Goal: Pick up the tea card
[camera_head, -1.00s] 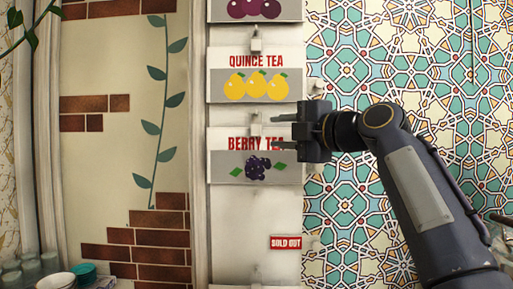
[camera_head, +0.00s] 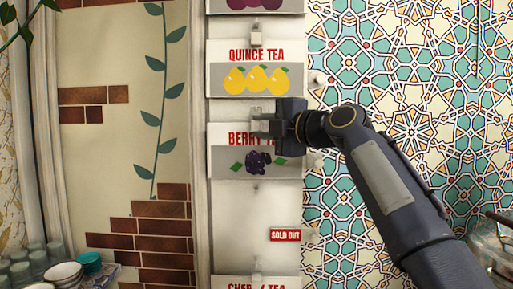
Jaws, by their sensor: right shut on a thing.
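The berry tea card (camera_head: 225,160) hangs on the white board in the middle of the view, with red lettering and a dark berry on a grey band. My right gripper (camera_head: 266,126) comes in from the right and is shut at the card's top edge, around the small clip or tab there. It covers the end of the lettering, and its fingertips are partly hidden. The quince tea card (camera_head: 257,68) hangs just above. The top of a cherry tea card (camera_head: 235,283) shows at the bottom edge. My left gripper is not in view.
A small red sold out sign (camera_head: 285,235) is on the board (camera_head: 240,218) below the berry card. Small pegs stick out along the board's right edge. Bowls (camera_head: 65,273) and cups stand at the lower left, and a glass vessel (camera_head: 490,250) at the lower right.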

